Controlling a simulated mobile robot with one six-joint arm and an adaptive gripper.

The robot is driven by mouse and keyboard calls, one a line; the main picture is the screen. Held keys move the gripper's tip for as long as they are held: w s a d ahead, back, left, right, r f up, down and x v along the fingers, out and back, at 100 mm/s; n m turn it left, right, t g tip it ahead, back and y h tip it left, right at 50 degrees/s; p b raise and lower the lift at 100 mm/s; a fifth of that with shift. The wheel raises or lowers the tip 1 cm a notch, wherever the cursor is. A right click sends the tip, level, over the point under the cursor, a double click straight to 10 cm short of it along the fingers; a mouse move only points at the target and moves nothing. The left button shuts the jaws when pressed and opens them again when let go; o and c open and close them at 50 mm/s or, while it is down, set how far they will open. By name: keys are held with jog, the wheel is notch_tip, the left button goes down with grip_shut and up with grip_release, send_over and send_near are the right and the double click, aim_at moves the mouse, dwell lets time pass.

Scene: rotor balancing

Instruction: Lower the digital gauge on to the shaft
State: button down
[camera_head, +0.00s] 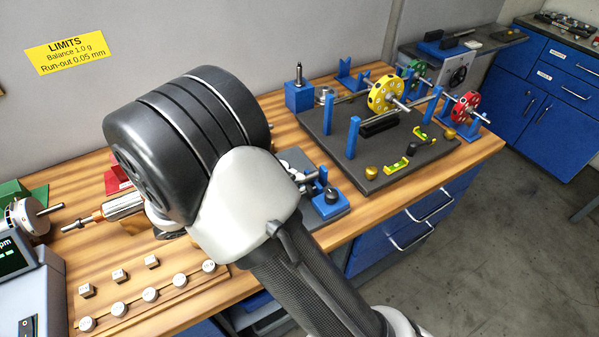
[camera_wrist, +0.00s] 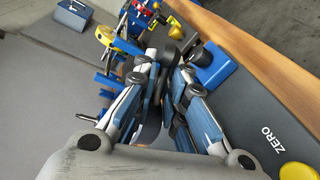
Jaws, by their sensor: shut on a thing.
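My gripper (camera_wrist: 171,75) shows in the wrist view, its two blue and grey fingers closed on a dark rounded thing (camera_wrist: 153,108), which I take to be the digital gauge. Its display cannot be seen. Past the fingertips are blue supports and metal parts; I cannot tell which is the shaft or whether the gauge touches it. In the head view my arm hides the gripper and the gauge. Beside the arm a grey plate with a blue block and dark knob (camera_head: 330,200) shows; the blue block (camera_wrist: 214,68) is right of the fingertips in the wrist view.
A dark base (camera_head: 375,180) with blue posts and a yellow wheel (camera_head: 387,96) stands behind. A copper-wound rotor (camera_head: 123,206) lies left of my arm. Small weights (camera_head: 150,294) stand at the front. In the wrist view, "ZERO" and a yellow button (camera_wrist: 299,172) are at the lower right.

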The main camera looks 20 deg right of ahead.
jog(key=shift+s+f+m, duration=0.2)
jog(key=shift+f+m, duration=0.2)
jog(key=shift+f, duration=0.45)
jog(key=shift+s+f+m, duration=0.15)
jog(key=shift+f+m, duration=0.25)
jog(key=shift+f, duration=0.4)
jog(key=shift+f, duration=0.1)
jog(key=c, duration=1.7)
grip_release()
jog(key=v, duration=1.2)
jog(key=shift+s, duration=0.15)
jog(key=shift+d, duration=0.15)
